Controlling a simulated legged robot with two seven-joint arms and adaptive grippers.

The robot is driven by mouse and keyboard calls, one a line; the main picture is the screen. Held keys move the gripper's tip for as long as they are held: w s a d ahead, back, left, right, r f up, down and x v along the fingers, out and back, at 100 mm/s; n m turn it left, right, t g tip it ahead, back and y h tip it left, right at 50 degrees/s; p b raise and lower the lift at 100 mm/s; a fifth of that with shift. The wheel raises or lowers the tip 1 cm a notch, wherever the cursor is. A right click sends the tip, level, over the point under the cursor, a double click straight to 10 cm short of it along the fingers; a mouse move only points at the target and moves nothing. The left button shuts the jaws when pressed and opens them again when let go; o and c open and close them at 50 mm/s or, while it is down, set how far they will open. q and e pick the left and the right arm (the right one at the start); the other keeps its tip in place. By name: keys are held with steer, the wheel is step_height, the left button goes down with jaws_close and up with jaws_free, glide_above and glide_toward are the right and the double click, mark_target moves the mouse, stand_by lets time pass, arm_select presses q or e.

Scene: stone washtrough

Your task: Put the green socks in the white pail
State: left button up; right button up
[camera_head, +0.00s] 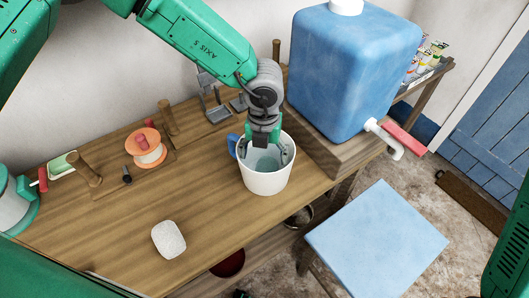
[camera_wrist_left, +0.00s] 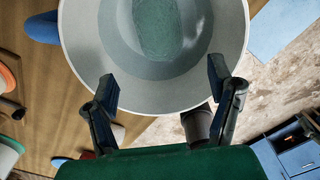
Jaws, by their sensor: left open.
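The white pail (camera_head: 266,184) stands upright near the right end of the wooden table, with a blue handle on its left. The green socks (camera_wrist_left: 155,28) lie as a rounded green bundle on the pail's floor in the left wrist view. In the head view a patch of their green (camera_head: 265,164) shows between the fingers. My left gripper (camera_head: 267,152) is open and points down at the pail's mouth, its fingertips near the rim. The fingers (camera_wrist_left: 162,82) are spread apart with nothing between them. My right gripper is not in view.
A big blue water container (camera_head: 352,75) with a white spout stands right of the pail. A white rounded block (camera_head: 168,239) and an orange spool (camera_head: 146,148) lie on the table (camera_head: 105,234). A light blue stool (camera_head: 376,243) stands at front right.

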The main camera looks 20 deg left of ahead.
arm_select(q)
step_height(320, 180, up, 7)
steer(key=p, duration=0.6)
steer(key=shift+p, duration=0.35)
